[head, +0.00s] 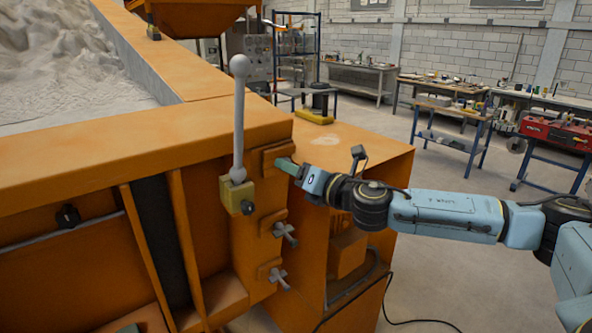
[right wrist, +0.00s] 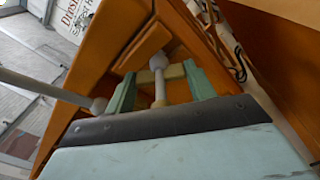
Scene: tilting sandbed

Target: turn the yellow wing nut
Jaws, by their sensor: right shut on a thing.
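My right gripper (head: 286,165) reaches in from the right in the head view, at the top clamp on the orange sandbed's corner. In the right wrist view its two green fingers (right wrist: 160,88) are closed on the ends of a pale yellow wing nut (right wrist: 174,72). A grey bolt stands between the fingers, in front of the nut. In the head view the fingers hide this nut. Two grey wing nuts, one (head: 285,232) above the other (head: 279,278), sit below it. A small green piece at the bottom left edge may be my left gripper (head: 128,329); its jaws cannot be made out.
A grey lever (head: 239,120) with a ball knob rises from a yellow block (head: 238,194) just left of my right gripper. It also shows at the left in the right wrist view. An orange cabinet (head: 385,165) stands behind my right forearm. Open floor lies to the right.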

